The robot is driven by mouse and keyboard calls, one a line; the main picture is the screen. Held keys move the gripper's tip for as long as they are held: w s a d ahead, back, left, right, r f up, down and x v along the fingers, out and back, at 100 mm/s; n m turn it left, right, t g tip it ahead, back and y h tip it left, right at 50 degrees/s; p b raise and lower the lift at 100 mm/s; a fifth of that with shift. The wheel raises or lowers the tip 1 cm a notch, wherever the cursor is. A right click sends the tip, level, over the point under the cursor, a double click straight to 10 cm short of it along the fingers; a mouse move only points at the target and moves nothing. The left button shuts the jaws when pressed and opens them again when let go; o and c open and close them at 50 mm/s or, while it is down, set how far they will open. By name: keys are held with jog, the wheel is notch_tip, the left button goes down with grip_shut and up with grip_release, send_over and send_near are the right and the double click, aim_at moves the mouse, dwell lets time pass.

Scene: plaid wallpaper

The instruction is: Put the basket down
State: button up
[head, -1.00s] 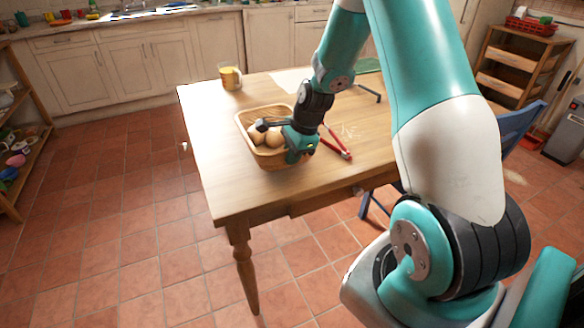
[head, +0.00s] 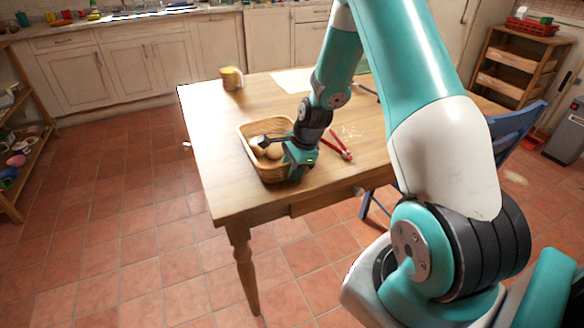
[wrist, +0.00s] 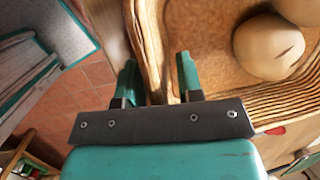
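The basket (head: 248,135) is a light wooden, rectangular one, low over or on the near left part of the table (head: 215,160). I cannot tell if its base touches the wood. Round brown things (head: 273,151) like buns or eggs lie in it. My gripper (head: 289,150) is at the basket's right side. The basket's underside is hidden.
A yellow mug (head: 231,78) stands near the table's back left corner. A red-handled tool (head: 338,144) lies right of my gripper. A blue chair (head: 512,125) is at the table's right. Bare wood lies between mug and basket.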

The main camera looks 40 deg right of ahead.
jog(key=v, duration=1.2)
jog(key=s+a+r+n+y, duration=0.1)
jog(key=s+a+r+n, duration=0.1)
jog(key=a+r+n, duration=0.45)
jog(key=s+a+r+n, duration=0.15)
jog(key=a+n, duration=0.25)
jog(key=a, duration=0.5)
jog(key=s+a+r+n+g+p, duration=0.1)
jog(key=s+a+r+n+p, duration=0.1)
jog(key=s+a+r+n, duration=0.2)
jog(key=s+a+r+n+g+y+p, duration=0.1)
jog(key=s+a+r+n+p, duration=0.2)
jog(key=s+a+n, duration=0.6)
jog(key=s+r+n, duration=0.2)
jog(key=s+n, duration=0.2)
jog(key=shift+s+r+n+g, duration=0.2)
jog(key=shift+r+n+g, duration=0.1)
jog(key=shift+n+g, duration=0.1)
jog(key=shift+a, duration=0.15)
